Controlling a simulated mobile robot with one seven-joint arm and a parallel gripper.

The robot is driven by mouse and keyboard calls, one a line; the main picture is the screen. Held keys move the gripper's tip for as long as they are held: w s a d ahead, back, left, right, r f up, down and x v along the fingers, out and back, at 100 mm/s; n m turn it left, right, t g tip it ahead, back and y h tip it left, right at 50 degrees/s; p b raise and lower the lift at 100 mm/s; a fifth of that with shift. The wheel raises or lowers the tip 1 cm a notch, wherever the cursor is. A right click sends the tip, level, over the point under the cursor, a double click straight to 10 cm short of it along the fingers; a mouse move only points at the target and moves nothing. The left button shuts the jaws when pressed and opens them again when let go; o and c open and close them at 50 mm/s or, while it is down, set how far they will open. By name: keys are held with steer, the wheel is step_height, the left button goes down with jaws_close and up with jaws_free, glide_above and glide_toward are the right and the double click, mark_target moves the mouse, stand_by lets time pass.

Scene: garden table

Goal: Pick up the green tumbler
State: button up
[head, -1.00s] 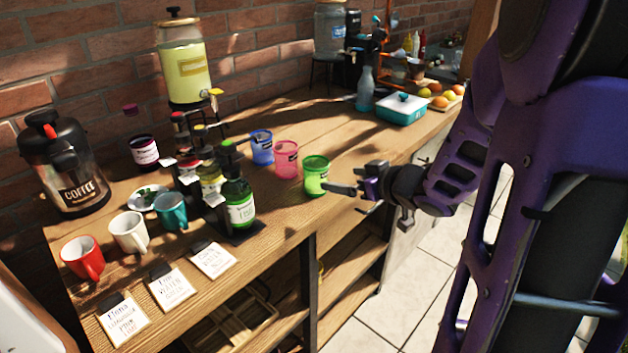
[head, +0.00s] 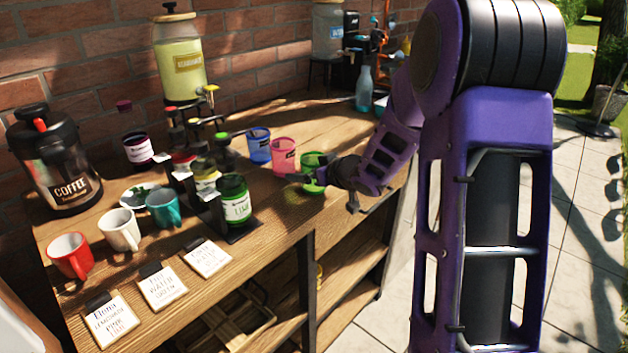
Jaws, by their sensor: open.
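The green tumbler (head: 313,158) stands upright near the front edge of the wooden table, right of the pink tumbler (head: 284,156). My gripper (head: 305,180) is open at the tumbler, coming in from the right. One dark finger shows across the near side of the tumbler. My gripper and wrist hide much of the tumbler's lower part. I cannot tell whether the fingers touch it or whether the far finger is behind it.
A blue tumbler (head: 259,147) stands left of the pink one. A rack of syrup bottles (head: 234,200) is to the left, with mugs (head: 120,230) and order cards (head: 163,287) farther left. A drink dispenser (head: 180,70) stands behind. The wooden table (head: 280,205) is bare in front of the tumblers.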

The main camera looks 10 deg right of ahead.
steer(key=shift+w+a+f, duration=0.1)
steer(key=shift+w, duration=0.15)
steer(key=c, duration=1.3)
